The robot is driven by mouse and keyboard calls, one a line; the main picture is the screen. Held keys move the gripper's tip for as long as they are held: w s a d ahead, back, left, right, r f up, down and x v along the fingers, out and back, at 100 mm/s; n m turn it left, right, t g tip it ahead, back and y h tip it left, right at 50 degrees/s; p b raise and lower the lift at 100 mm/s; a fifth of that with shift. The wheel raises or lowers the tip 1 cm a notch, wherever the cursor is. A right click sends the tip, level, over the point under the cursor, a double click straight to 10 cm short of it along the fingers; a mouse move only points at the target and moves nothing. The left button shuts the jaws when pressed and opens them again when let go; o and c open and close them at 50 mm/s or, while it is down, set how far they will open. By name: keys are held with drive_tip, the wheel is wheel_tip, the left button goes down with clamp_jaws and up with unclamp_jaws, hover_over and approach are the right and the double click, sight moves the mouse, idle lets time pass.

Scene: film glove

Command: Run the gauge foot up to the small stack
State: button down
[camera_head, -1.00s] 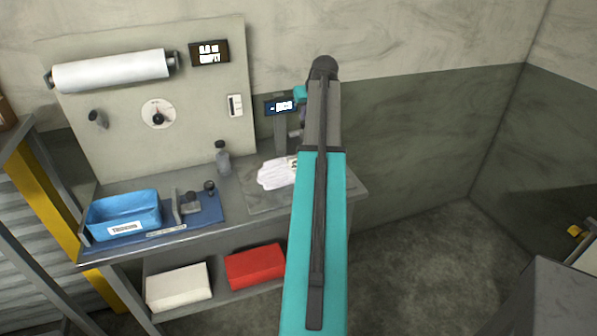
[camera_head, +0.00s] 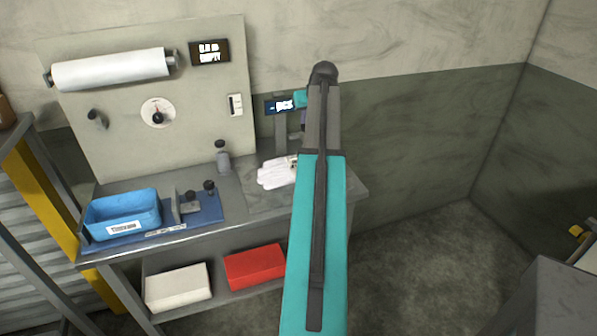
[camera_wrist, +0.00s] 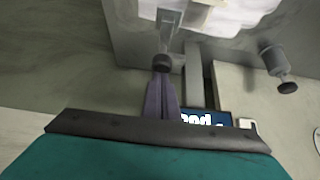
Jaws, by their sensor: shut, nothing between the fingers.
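The gauge has a grey column (camera_head: 281,138) at the back of the bench and a dark display (camera_head: 272,107); the display also shows in the wrist view (camera_wrist: 222,119). My gripper (camera_wrist: 162,78) is shut, its purple-grey fingers ending at a dark round knob (camera_wrist: 162,62) on the gauge side; I cannot tell whether they touch. In the head view my arm hides most of the gripper and the gauge foot. A white glove (camera_head: 275,174) lies on the bench in front of the gauge, partly behind my arm. I cannot make out the small stack.
A bottle (camera_head: 222,158) stands left of the glove. A blue bin (camera_head: 122,214) and a blue mat (camera_head: 208,207) with small dark parts lie at the bench's left. White (camera_head: 178,287) and red (camera_head: 254,266) boxes sit on the lower shelf.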

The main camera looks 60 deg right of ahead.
drive_tip(key=shift+f+b, duration=1.05)
drive_tip(key=shift+f, duration=1.5)
idle(0.6)
drive_tip(key=shift+r, duration=0.15)
wheel_tip(320, 180, up, 14)
drive_tip(key=p, duration=0.7)
idle(1.5)
idle(0.6)
